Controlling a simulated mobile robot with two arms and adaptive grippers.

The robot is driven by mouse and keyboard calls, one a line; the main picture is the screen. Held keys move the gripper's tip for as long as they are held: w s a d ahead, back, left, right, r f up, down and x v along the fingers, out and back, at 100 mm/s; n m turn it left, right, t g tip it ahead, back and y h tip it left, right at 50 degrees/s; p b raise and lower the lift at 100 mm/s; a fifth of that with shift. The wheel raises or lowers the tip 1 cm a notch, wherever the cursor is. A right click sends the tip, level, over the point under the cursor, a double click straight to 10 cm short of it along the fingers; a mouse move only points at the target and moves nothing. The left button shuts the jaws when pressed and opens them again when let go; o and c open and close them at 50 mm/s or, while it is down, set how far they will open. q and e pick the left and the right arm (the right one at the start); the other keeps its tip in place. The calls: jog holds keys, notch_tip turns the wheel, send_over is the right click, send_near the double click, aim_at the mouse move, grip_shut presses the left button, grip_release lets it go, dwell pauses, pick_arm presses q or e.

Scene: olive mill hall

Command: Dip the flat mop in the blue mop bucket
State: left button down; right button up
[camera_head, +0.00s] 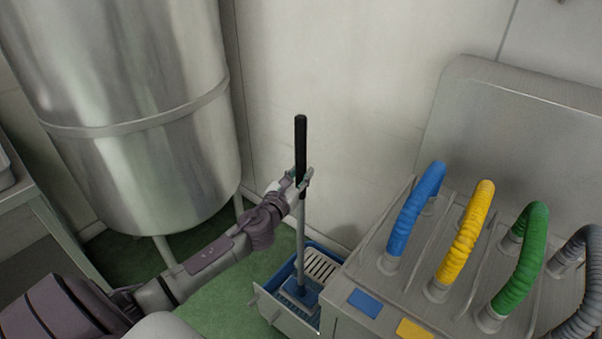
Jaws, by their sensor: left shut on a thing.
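The flat mop stands nearly upright, with a black grip (300,140), a grey pole (301,235) and a blue head (305,295) at its foot. My left gripper (303,182) is shut on the mop handle, around the lower end of the black grip. The blue mop bucket (320,246) stands on the floor below, with a pale slotted grate (321,267) at its back. The mop head is low, within the bucket's outline; whether it touches the bottom I cannot tell. My right gripper is out of view.
A steel cabinet (356,325) with blue, yellow, green and grey hoses on top stands right beside the bucket. A large steel tank (140,120) on legs is at the left. A wall is behind. Green floor (215,290) is free left of the bucket.

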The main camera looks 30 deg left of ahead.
pick_arm(q)
jog(key=shift+f, duration=0.4)
jog(key=shift+f+b, duration=1.55)
jog(key=shift+f, duration=0.05)
jog(key=shift+f+b, duration=1.3)
jog(key=shift+f, duration=0.35)
jog(key=shift+f+b, duration=0.5)
jog(key=shift+b, duration=0.1)
